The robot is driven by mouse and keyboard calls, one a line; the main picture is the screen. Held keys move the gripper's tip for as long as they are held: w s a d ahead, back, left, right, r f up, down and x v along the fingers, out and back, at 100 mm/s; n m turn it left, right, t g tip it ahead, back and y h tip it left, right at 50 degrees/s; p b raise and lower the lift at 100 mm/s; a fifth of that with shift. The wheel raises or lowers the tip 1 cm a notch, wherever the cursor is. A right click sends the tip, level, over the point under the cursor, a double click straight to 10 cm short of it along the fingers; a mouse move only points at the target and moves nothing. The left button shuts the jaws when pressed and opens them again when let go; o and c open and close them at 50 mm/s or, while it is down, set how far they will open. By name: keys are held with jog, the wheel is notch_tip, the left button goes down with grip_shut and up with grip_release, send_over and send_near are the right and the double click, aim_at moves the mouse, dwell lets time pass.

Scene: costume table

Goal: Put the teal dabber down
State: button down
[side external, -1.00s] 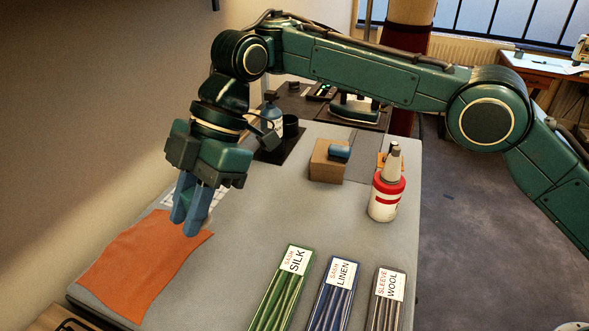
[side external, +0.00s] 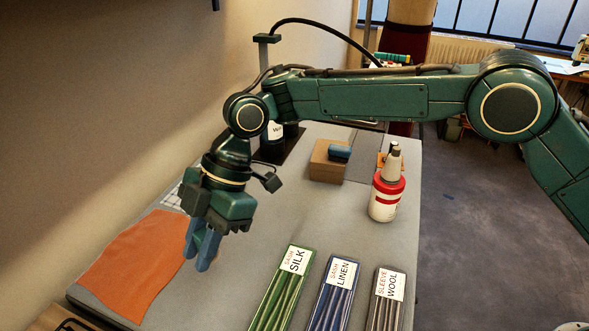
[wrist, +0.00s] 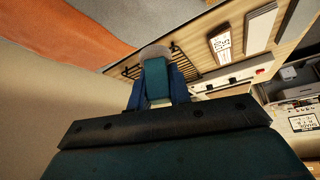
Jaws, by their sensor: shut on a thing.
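My gripper (side external: 201,264) is shut on the teal dabber, fingers pointing down. In the wrist view the dabber's teal body (wrist: 156,85) shows between the two blue fingers, with a pale round end (wrist: 155,52) past the fingertips. In the side view the fingers hide most of the dabber. The gripper is beside the right edge of the orange cloth (side external: 135,262), over the grey tabletop (side external: 235,290). I cannot tell whether the dabber touches the table.
Sash silk (side external: 283,290), sash linen (side external: 332,295) and sleeve wool (side external: 387,300) packs lie at the front right. A red-and-white bottle (side external: 386,194) stands behind them. A blue-topped piece (side external: 340,151) rests on a cardboard-brown block (side external: 325,168). The tabletop between gripper and block is clear.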

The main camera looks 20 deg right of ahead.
send_over(209, 311)
jog(key=d, duration=0.2)
jog(key=f, duration=0.8)
jog(key=shift+w, duration=0.4)
jog(key=shift+f, duration=0.1)
jog(key=shift+f, duration=2.1)
jog(key=shift+f, duration=0.15)
jog(key=c, duration=1.3)
grip_release()
